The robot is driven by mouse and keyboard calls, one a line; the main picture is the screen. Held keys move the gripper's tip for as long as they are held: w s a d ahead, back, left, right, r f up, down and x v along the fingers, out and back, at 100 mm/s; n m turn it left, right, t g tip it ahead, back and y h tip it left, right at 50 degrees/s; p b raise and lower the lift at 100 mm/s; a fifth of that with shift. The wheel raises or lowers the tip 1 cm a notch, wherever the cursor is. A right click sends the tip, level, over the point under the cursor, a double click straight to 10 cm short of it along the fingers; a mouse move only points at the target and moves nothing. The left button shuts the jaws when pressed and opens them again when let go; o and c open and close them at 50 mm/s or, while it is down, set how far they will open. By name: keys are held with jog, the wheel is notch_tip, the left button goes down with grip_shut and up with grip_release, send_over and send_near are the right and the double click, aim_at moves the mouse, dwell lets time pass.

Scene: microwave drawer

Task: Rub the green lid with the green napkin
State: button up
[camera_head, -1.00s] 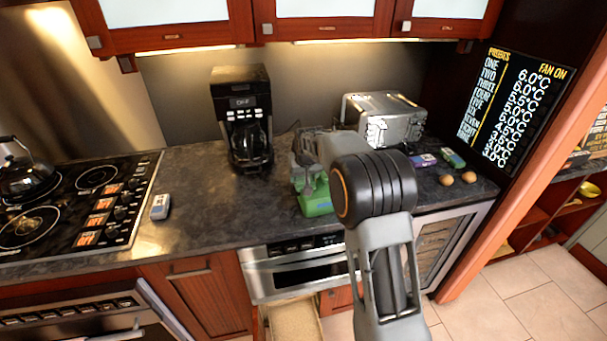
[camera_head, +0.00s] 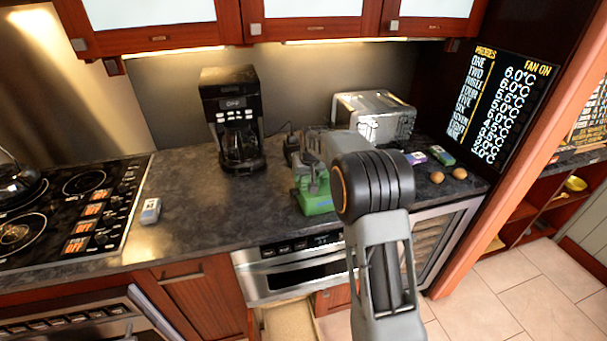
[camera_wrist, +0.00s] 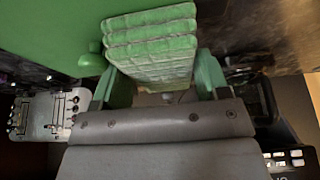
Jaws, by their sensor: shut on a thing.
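My gripper (camera_wrist: 155,85) is shut on the green napkin (camera_wrist: 150,45), a folded, ridged light-green cloth between its green fingers. A broad smooth green surface, which looks like the green lid (camera_wrist: 45,28), fills the upper left of the wrist view, with a small green knob beside the napkin. The napkin overlaps this surface in the picture; I cannot tell whether they touch. In the head view, my gripper (camera_head: 311,178) points down over a green object (camera_head: 317,203) on the counter. My own arm hides part of that area.
A black coffee maker (camera_head: 232,120) stands behind on the left, and a silver toaster (camera_head: 375,115) at the back right. Two eggs (camera_head: 437,177) and small packs (camera_head: 441,155) lie right. A drawer (camera_head: 290,320) below is open.

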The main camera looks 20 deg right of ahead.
jog(key=shift+f, duration=0.1)
jog(key=shift+s+a, duration=0.1)
jog(key=shift+a, duration=1.9)
notch_tip(320, 180, up, 6)
jog(key=p, duration=0.3)
jog(key=shift+p, duration=0.4)
notch_tip(320, 180, up, 3)
jog(key=shift+r+p, duration=0.1)
jog(key=shift+p, duration=0.95)
